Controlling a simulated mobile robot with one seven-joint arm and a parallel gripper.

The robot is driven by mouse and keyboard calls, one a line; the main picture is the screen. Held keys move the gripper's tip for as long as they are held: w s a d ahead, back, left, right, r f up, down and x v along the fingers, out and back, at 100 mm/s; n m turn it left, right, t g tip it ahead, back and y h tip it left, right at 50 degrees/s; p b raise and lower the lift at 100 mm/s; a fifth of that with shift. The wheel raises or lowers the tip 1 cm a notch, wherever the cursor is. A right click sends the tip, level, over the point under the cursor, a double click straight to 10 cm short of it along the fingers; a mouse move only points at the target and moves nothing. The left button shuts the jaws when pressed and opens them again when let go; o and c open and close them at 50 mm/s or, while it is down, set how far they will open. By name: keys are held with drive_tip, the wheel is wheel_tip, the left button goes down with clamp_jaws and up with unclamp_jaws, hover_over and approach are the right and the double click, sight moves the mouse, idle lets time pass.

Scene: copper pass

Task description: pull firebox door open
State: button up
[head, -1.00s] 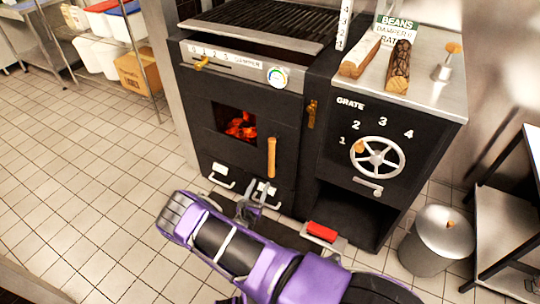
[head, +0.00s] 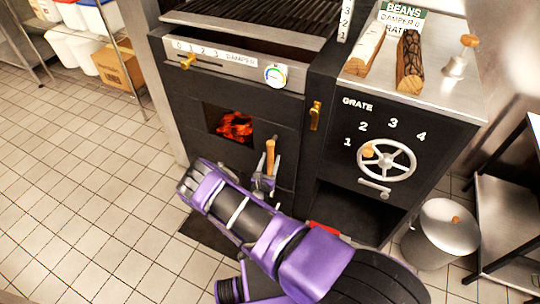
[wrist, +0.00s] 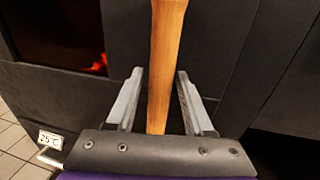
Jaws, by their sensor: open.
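The firebox door (head: 215,150) is a black panel with a small window showing glowing red coals (head: 235,126). It looks shut. Its upright wooden handle (head: 270,155) is on the door's right side. My gripper (head: 266,180) is at the lower part of this handle. In the wrist view, my gripper (wrist: 155,95) is open, with one grey finger on each side of the wooden handle (wrist: 164,60). Gaps show between the fingers and the handle. My arm hides the bottom of the door in the head view. A brass latch (head: 315,115) is right of the door.
A grate wheel (head: 386,160) is on the panel to the right. Two logs (head: 410,62) lie on the steel top. A metal bin (head: 440,235) stands on the floor at right. The tiled floor (head: 90,200) at left is clear.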

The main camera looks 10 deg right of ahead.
drive_tip(key=shift+w+d, duration=0.1)
drive_tip(key=shift+w, duration=0.05)
clamp_jaws()
idle(1.4)
